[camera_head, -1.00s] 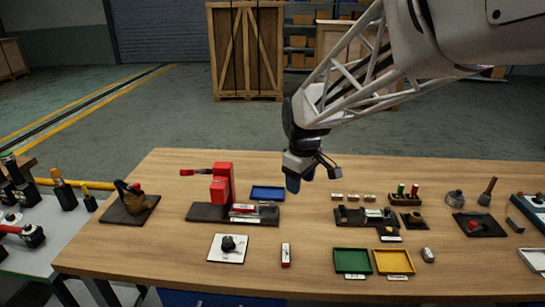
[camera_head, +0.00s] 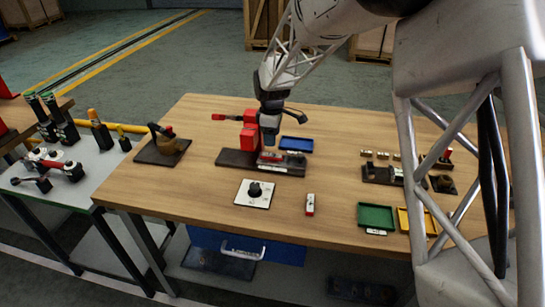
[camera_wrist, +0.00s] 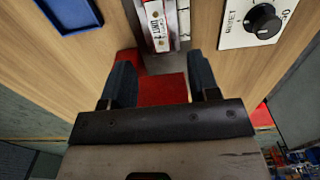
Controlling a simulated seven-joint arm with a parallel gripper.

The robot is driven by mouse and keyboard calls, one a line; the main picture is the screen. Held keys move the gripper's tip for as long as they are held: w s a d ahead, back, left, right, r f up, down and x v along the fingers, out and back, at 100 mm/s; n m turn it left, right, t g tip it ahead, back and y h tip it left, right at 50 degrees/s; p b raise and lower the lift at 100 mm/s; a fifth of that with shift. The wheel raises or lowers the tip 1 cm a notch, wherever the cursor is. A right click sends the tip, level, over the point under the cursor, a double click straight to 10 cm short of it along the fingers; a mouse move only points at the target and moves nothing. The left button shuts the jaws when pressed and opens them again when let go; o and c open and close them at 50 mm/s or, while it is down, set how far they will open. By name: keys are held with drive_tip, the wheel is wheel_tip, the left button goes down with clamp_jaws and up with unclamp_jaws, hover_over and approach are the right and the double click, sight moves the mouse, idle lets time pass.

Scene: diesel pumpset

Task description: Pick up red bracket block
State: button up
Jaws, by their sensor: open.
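A red upright block (camera_head: 249,137) with a red handle at its left stands on a dark base (camera_head: 233,160) on the wooden table. I take it for the red bracket block, but cannot be sure. My gripper (camera_head: 269,140) points down just to the right of its upper part, above a small red and pale labelled piece (camera_head: 268,157) on the same base. In the wrist view my open fingers (camera_wrist: 162,80) stand either side of a red surface (camera_wrist: 160,90), with gaps visible. Whether they touch it is unclear, and its lower part is hidden.
A blue tray (camera_head: 296,144) lies behind right of the base. A white knob plate (camera_head: 255,193) and a small red-white block (camera_head: 310,204) lie in front. Green (camera_head: 375,217) and yellow trays are at right. Bare table lies between them.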

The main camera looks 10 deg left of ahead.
sight(272, 155)
idle(0.3)
drive_tip(key=shift+f, duration=1.3)
drive_tip(key=shift+f, duration=2.65)
clamp_jaws()
drive_tip(key=shift+r, duration=0.15)
